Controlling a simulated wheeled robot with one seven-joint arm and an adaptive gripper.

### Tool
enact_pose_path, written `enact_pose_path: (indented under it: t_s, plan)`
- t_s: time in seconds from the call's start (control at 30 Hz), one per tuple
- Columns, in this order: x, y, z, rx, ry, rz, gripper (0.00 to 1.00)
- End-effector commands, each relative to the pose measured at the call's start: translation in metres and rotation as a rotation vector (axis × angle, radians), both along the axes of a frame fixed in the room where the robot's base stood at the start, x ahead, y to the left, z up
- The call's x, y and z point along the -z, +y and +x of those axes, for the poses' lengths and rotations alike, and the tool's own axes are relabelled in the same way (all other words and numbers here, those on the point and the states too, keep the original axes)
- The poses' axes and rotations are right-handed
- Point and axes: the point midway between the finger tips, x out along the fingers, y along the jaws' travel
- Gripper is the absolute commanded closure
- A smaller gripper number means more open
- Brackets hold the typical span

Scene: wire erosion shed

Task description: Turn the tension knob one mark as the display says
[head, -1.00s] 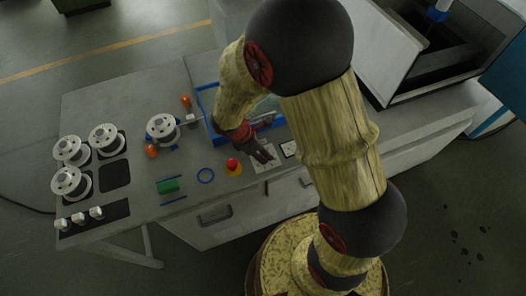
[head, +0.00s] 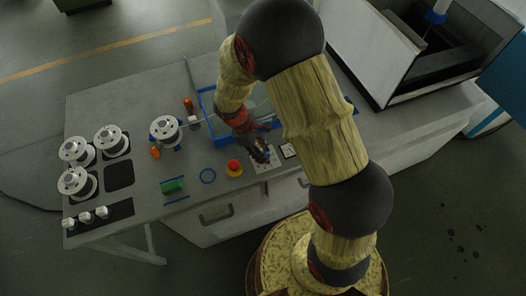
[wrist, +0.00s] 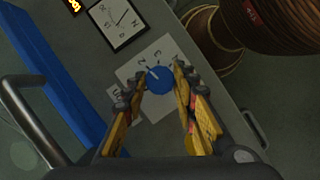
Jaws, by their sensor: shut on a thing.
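The tension knob (wrist: 160,82) is a round blue knob with a pale pointer line toward its upper left in the wrist view. It sits on a white plate (wrist: 128,72) with letters and tick marks. My gripper (wrist: 159,77) is shut on the knob, one fingertip on each side. In the head view my gripper (head: 262,157) is over the plate and hides most of the knob. A white dial card (wrist: 118,20) with a thin needle and letters lies beside the plate.
A red mushroom button on a yellow base (head: 234,168) stands just left of my gripper. A blue-edged tray (head: 207,105) lies behind. A drawer handle (head: 216,213) is on the bench front.

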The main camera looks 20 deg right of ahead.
Motion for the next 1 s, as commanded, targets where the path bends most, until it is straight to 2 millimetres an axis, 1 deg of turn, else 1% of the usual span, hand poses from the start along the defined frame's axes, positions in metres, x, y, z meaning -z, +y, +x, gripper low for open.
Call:
enact_pose_path:
  t_s: [0.2, 0.53, 0.57, 0.87, 1.0]
  plan:
    - [-0.0005, -0.0002, 0.0011, 0.030, -0.002, 0.000, 0.97]
    - [-0.0004, 0.0000, 0.0012, 0.031, -0.002, 0.000, 0.97]
    - [-0.0004, 0.0000, 0.0012, 0.031, -0.003, 0.001, 0.72]
    - [-0.0001, -0.0001, 0.0006, 0.031, -0.001, 0.000, 0.55]
    - [-0.0001, -0.0001, 0.0004, 0.031, -0.001, 0.000, 0.54]
